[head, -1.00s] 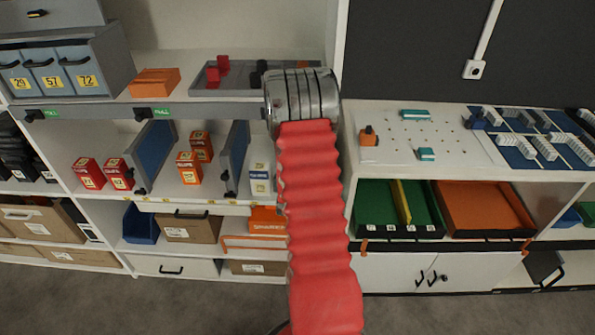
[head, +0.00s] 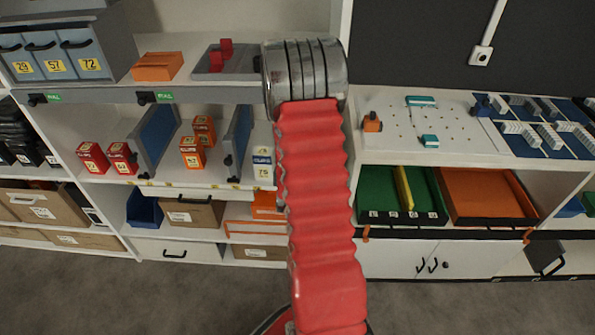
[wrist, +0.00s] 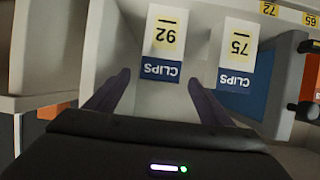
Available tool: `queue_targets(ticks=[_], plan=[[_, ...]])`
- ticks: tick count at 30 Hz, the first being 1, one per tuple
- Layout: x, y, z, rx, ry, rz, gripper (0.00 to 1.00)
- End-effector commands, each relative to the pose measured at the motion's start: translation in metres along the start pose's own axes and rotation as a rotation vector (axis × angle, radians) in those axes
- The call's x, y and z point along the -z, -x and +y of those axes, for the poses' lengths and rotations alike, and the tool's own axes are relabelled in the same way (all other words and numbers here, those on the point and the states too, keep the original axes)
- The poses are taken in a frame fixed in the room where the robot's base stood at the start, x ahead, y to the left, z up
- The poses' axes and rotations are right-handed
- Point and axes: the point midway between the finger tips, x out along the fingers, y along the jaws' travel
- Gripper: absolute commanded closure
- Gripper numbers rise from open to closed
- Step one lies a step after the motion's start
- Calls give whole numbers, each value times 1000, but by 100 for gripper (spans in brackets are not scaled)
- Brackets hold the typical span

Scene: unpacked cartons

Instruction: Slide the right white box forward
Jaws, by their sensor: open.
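Two white clips boxes with blue bands stand side by side in the wrist view, appearing upside down. One is marked 92 (wrist: 164,40) and the other 75 (wrist: 239,50). The 75 box is beside the blue-and-grey divider (wrist: 262,92); it also shows in the head view (head: 262,160), just left of my arm. The 92 box, on the side away from the divider, is hidden behind my arm in the head view. My gripper (wrist: 160,80) is open, its dark fingers spread to either side of the 92 box's banded end. Contact cannot be told.
Grey dividers (head: 238,140) split the shelf, with red boxes (head: 93,157) and orange boxes (head: 192,153) farther left. A grey tray (head: 222,60) lies on the shelf above. A white upright (head: 340,28) separates this rack from the right-hand bench (head: 388,142).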

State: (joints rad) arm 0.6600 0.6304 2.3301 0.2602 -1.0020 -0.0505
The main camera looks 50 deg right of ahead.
Motion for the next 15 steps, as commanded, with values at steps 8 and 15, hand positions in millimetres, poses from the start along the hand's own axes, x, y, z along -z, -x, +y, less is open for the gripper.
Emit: queue_targets(ticks=[8, 15], plan=[[0, 48, 0, 1, 1, 1, 25], [0, 71, 0, -1, 0, 0, 25]])
